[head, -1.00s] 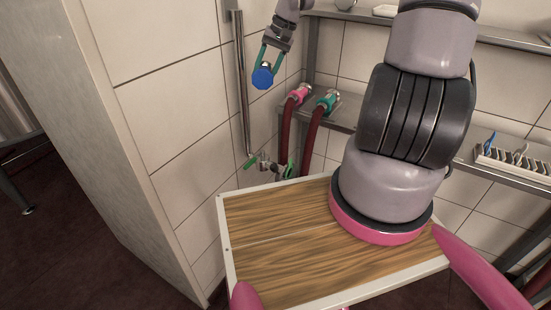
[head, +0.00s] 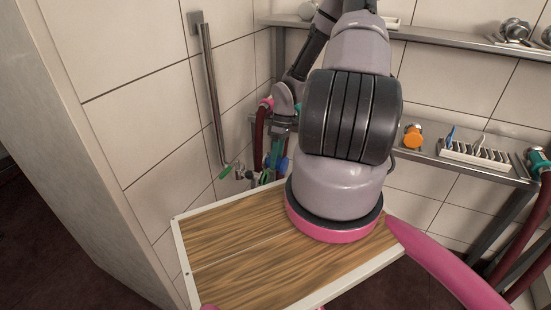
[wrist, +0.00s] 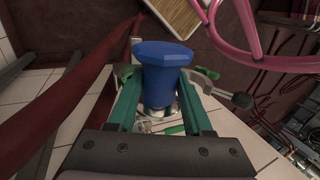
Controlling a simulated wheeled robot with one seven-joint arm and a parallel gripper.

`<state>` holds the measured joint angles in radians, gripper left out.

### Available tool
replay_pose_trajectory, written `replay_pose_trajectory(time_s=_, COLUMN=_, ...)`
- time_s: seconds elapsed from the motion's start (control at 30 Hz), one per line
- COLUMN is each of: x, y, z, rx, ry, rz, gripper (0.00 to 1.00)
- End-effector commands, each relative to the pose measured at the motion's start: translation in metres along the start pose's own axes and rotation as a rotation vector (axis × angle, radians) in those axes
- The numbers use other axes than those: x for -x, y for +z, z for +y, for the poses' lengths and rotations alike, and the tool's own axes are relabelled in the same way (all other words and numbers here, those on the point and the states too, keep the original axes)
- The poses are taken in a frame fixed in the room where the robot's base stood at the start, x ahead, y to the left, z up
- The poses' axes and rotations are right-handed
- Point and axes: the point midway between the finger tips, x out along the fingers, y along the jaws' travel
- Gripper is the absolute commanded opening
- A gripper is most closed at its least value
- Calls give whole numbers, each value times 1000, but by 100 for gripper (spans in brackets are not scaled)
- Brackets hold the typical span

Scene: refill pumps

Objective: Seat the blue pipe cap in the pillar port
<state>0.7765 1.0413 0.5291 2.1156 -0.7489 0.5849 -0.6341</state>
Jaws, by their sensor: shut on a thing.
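My gripper (wrist: 158,86) has green fingers and is shut on the blue pipe cap (wrist: 158,62), which fills the space between the fingertips in the wrist view. In the head view the cap (head: 283,164) shows only partly, low by the wall behind my arm. Metal fittings with green levers (head: 238,172) are just left of it. In the wrist view, metal fittings (wrist: 204,74) show around and behind the cap. The cap hides most of them. I cannot tell which opening is the pillar port, or whether the cap touches it.
A vertical metal pipe (head: 212,95) runs down the wall. Dark red hoses (head: 260,136) hang close to my gripper; one (wrist: 60,120) crosses the wrist view's left side. A wooden-topped tray (head: 235,250) lies in front. An orange cap (head: 412,137) and a slotted rack (head: 475,154) are on the shelf.

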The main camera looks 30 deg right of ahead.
Motion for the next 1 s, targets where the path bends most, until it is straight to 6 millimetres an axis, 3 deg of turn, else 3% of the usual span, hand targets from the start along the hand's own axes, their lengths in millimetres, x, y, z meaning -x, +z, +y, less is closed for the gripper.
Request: replay_pose_trajectory(time_s=1.0, x=-77, y=-2, z=32, rx=-4, ry=0, rz=1, gripper=0)
